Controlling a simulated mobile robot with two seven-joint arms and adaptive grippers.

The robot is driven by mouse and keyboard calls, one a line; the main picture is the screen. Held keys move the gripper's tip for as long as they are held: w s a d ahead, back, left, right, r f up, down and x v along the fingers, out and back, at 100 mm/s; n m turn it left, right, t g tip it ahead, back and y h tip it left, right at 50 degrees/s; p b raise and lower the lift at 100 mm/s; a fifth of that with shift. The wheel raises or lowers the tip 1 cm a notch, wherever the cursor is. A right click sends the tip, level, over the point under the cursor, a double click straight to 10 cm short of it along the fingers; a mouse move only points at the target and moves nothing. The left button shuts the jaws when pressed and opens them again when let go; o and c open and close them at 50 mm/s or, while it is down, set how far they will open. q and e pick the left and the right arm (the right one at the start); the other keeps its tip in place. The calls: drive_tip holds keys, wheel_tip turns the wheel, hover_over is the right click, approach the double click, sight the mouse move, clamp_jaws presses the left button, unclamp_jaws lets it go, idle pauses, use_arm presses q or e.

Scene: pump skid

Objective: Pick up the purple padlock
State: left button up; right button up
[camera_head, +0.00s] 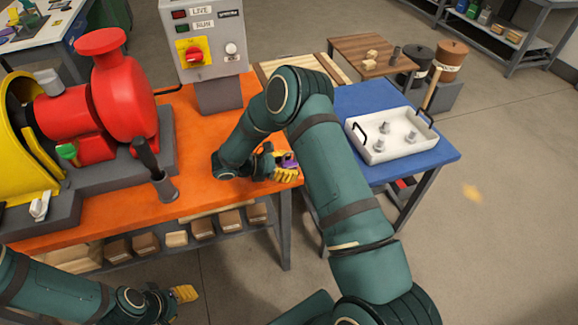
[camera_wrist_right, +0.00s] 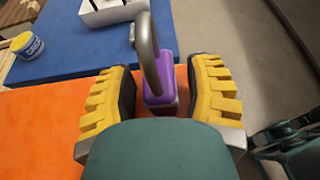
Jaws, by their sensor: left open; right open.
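The purple padlock (camera_wrist_right: 158,92) lies on the orange tabletop near its right edge, its grey shackle rising upright in the right wrist view. In the head view only a small purple part of the padlock (camera_head: 288,158) shows beside my right gripper (camera_head: 280,169). My right gripper (camera_wrist_right: 162,100) is open, with its yellow ridged fingers on either side of the padlock and gaps visible between. The lower part of the padlock is hidden by the gripper's own body. My left gripper (camera_head: 180,296) is low at the bottom left, away from the table, open and empty.
The orange table (camera_head: 190,205) carries a red pump (camera_head: 125,90) and a grey control box (camera_head: 205,40). A blue table (camera_head: 425,155) at right holds a white tray (camera_head: 375,150) with metal parts. A shelf with wooden blocks (camera_head: 202,224) runs under the orange table.

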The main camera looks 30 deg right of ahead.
clamp_jaws()
drive_tip(key=shift+r, duration=0.1)
wheel_tip(320, 180, up, 10)
drive_tip(key=shift+f+p, duration=0.1)
drive_tip(key=shift+p, duration=0.5)
